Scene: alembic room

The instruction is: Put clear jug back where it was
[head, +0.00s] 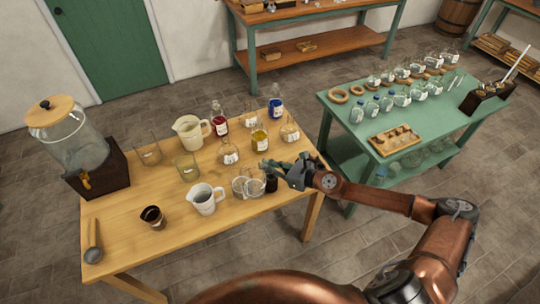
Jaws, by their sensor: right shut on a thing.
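A clear, whitish jug (206,199) with a handle stands upright near the front of the wooden table (125,246). A cream jug (189,131) stands farther back. My right gripper (268,171) is low over the table's right front part, to the right of the clear jug and apart from it. It is shut on what looks like a clear glass vessel (247,186); its fingers partly hide the grip. Two glass outlines overlap there, so I cannot tell them fully apart. A small black cylinder (271,184) is just under the fingers. My left gripper is not in view.
Glass beakers (187,167), a red flask (219,124), a yellow flask (259,139) and a blue bottle (275,108) crowd the table. A dispenser (70,140) stands left, a dark cup (152,217) in front. A green table (415,160) holds more glassware.

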